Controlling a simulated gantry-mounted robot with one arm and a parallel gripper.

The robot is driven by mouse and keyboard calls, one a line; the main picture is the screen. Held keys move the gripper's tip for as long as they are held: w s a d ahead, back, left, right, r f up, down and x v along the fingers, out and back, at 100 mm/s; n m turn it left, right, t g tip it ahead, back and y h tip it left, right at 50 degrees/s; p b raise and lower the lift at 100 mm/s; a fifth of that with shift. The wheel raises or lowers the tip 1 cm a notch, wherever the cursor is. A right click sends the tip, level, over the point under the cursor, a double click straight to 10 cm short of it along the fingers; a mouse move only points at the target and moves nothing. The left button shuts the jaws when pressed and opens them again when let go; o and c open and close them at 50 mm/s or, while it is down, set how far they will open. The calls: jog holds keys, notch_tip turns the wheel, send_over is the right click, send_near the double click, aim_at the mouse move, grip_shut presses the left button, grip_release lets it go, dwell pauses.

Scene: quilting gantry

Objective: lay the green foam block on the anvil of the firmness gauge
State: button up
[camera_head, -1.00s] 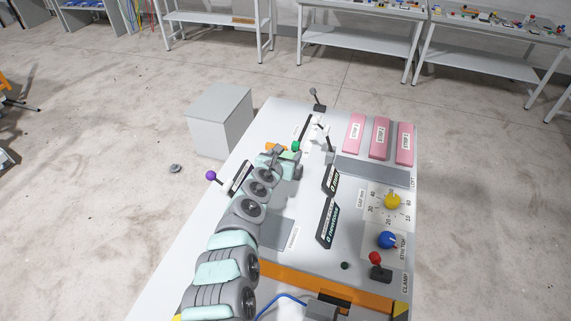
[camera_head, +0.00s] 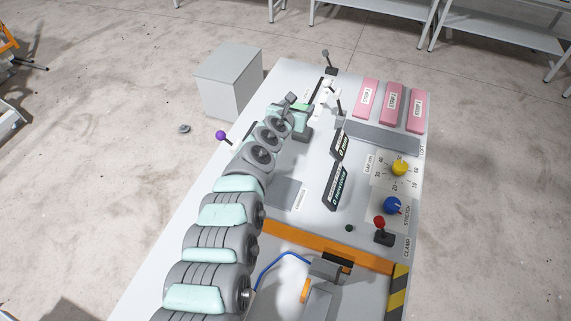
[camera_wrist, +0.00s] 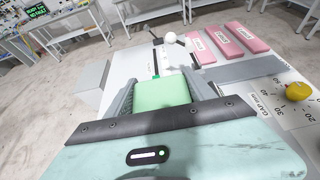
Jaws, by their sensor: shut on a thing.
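The green foam block (camera_wrist: 162,92) sits between the two grey fingers of my gripper (camera_wrist: 160,84) in the wrist view, and the fingers are shut on it. In the head view, only a sliver of green (camera_head: 300,106) shows past my gripper (camera_head: 298,118), at the far part of the table. A white fitting with rounded parts (camera_head: 325,95), perhaps part of the firmness gauge, stands just beyond and right of my gripper. Its white ball (camera_wrist: 170,37) shows ahead of the block in the wrist view. I cannot make out the anvil.
Several pink strips (camera_head: 393,104) lie at the far right, beside a grey pad (camera_head: 382,137). Dark label plates (camera_head: 336,187) stand mid-table. A yellow dial (camera_head: 400,167), blue knob (camera_head: 392,205) and red-topped lever (camera_head: 381,228) line the right side. A purple-ball lever (camera_head: 221,135) is at the left edge.

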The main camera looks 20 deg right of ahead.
jog(key=s+d+r, duration=0.3)
jog(key=d+r, duration=0.9)
jog(key=r, duration=0.3)
jog(key=shift+s+r+m+g+h, duration=0.2)
jog(key=shift+m+g+h, duration=0.1)
jog(key=shift+m+g, duration=0.1)
dwell(0.8)
